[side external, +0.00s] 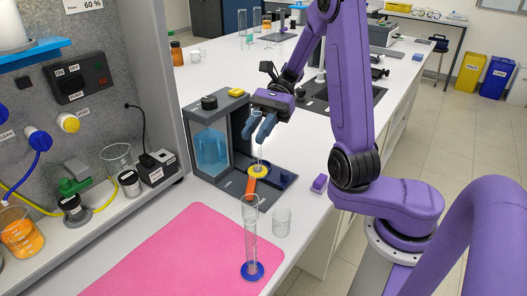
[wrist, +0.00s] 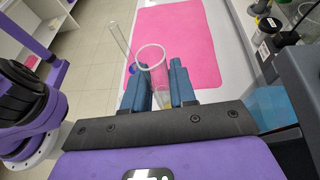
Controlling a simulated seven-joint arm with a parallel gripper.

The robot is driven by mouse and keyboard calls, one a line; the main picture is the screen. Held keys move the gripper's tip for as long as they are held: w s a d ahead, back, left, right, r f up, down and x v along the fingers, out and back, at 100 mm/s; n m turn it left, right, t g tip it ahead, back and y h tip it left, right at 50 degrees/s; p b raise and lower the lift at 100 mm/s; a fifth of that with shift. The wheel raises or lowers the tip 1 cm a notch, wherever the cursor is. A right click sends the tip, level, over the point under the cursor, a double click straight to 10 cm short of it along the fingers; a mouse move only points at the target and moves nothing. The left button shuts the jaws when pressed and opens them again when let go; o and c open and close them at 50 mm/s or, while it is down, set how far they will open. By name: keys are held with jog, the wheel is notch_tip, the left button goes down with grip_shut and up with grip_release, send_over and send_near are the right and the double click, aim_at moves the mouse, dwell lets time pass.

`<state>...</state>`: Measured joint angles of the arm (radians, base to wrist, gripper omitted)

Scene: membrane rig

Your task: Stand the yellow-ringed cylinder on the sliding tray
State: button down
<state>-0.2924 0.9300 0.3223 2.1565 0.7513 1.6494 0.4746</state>
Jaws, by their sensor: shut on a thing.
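The yellow-ringed cylinder (side external: 258,160) is clear and upright, with its yellow ring at the lower end. My gripper (side external: 262,126) is shut on its upper part. In the wrist view its round open rim (wrist: 151,58) shows between the blue fingers of my gripper (wrist: 160,92). The sliding tray (side external: 272,192) is dark grey and sticks out of the front of a grey housing. The yellow ring appears over the tray, by an orange strip (side external: 251,186). I cannot tell whether it touches the tray.
A blue-based cylinder (side external: 250,245) stands on the pink mat (side external: 170,250), near a small glass beaker (side external: 281,222). The grey housing (side external: 209,150) with a blue container stands left of my gripper. A purple block (side external: 319,183) lies right of the tray, near the bench edge.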

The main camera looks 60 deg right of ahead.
jog(key=w+d+f+m+t, duration=0.1)
jog(key=w+d+f, duration=0.4)
jog(key=d, duration=0.4)
jog(key=shift+w+f+m+t, duration=0.2)
jog(key=shift+w+m+t, duration=0.1)
jog(key=shift+w+t, duration=0.1)
jog(key=shift+d+f, duration=0.1)
jog(key=shift+f, duration=0.8)
dwell(2.6)
dwell(0.4)
jog(key=c, duration=0.7)
grip_release()
jog(key=shift+r, duration=0.1)
jog(key=shift+r, duration=2.9)
